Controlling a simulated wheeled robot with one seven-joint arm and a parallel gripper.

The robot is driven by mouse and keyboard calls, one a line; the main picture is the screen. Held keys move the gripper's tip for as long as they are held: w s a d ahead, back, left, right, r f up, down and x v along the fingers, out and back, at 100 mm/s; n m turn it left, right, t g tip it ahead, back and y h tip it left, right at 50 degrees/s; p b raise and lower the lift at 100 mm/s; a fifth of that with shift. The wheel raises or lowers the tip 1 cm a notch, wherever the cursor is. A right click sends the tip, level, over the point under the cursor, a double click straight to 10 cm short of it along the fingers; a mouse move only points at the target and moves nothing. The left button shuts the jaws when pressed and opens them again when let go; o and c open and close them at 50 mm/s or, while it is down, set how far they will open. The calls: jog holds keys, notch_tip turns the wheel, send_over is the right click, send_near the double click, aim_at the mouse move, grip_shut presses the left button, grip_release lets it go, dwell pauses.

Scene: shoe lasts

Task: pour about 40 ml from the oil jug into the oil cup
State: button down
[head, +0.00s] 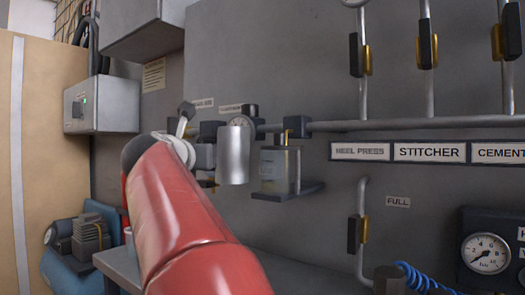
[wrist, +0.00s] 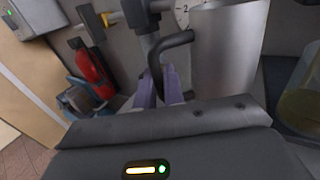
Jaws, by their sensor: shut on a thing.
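The oil jug is a plain silver cylinder (head: 234,156) with a dark handle (wrist: 178,40). In the wrist view, the purple-grey fingers of my gripper (wrist: 162,85) are shut on this handle, and the jug's metal body (wrist: 228,50) is just to the right. The jug is held in the air and looks about upright. What I take for the oil cup is a clear vessel with yellowish liquid (head: 274,170), right of and behind the jug. It also shows at the right edge of the wrist view (wrist: 302,108). My red arm hides much of the gripper in the head view.
The clear vessel stands at a small dark shelf (head: 292,192) on the grey wall. A grey bench (head: 118,268) and blue compressor (head: 66,270) are lower left.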

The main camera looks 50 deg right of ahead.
aim_at(208, 137)
jog(key=shift+s+a+r, duration=0.1)
jog(key=shift+s+r, duration=0.05)
jog(key=shift+r, duration=0.05)
jog(key=r+m, duration=0.1)
jog(key=s+r+m, duration=0.1)
jog(key=s+r+m+h, duration=0.1)
jog(key=m, duration=0.1)
jog(key=shift+d+r, duration=0.15)
jog(key=shift+d, duration=0.15)
jog(key=s+d+r+m+g+h+b, duration=0.1)
jog(key=s+r+m+h, duration=0.2)
jog(key=r+m, duration=0.3)
jog(key=shift+s+m, duration=0.5)
jog(key=shift+m, duration=1.1)
jog(key=shift+s+d+m+h+b, duration=0.2)
jog(key=shift+m+h+b, duration=0.1)
jog(key=shift+m+b, duration=0.3)
jog(key=shift+s+r+m+g+h, duration=0.3)
jog(key=shift+s+r+m+g, duration=0.15)
jog(key=shift+r+m, duration=0.5)
jog(key=shift+a+f+m, duration=0.1)
jog(key=shift+a+m, duration=0.15)
jog(key=shift+a, duration=0.05)
